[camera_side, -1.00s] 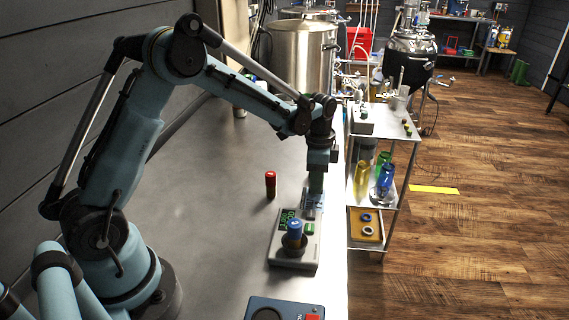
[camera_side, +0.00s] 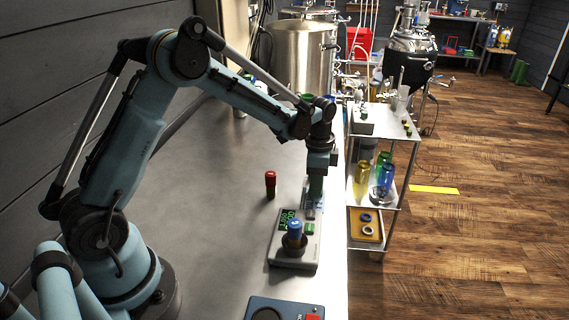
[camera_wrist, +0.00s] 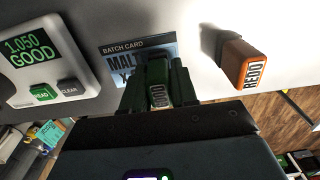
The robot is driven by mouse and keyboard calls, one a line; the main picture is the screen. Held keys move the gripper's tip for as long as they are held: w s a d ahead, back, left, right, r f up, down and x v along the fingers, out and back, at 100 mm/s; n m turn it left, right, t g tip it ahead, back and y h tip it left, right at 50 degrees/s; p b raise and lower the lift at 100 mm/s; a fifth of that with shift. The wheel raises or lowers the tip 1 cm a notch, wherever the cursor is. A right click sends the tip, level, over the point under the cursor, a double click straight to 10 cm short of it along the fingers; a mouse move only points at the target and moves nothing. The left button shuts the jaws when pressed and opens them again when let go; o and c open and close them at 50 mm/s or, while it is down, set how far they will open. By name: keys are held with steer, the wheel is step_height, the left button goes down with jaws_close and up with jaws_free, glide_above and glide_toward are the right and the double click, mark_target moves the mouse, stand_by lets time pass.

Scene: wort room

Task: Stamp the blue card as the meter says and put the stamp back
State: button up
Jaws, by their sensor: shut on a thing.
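My gripper (camera_side: 318,172) points down and is shut on the green stamp (camera_wrist: 158,72), whose label appears to read GOOD. The blue batch card (camera_wrist: 112,50) lies flat on the bench, partly hidden behind the stamp and fingers; its edge also shows in the side view (camera_side: 310,214). The stamp is over the card; I cannot tell whether it touches. The meter (camera_side: 277,243) displays 1.050 GOOD in green in the wrist view (camera_wrist: 27,50). The red REDO stamp (camera_side: 270,184) stands upright on the bench, left of my gripper; it is at right in the wrist view (camera_wrist: 238,62).
A blue-capped piece (camera_side: 295,229) sits in the meter's dark cup. A blue-grey device (camera_side: 262,303) is at the bench's front. A wheeled shelf cart (camera_side: 378,146) with coloured bottles stands beyond the right edge. The bench (camera_side: 215,210) is clear left of the red stamp.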

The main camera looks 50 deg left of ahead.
stand_by(0.3)
steer(key=shift+r, duration=3.5)
steer(key=s+r, duration=0.3)
steer(key=r, duration=0.1)
glide_above(288, 176)
step_height(288, 176, down, 7)
steer(key=shift+f, duration=2)
steer(key=shift+f, duration=0.1)
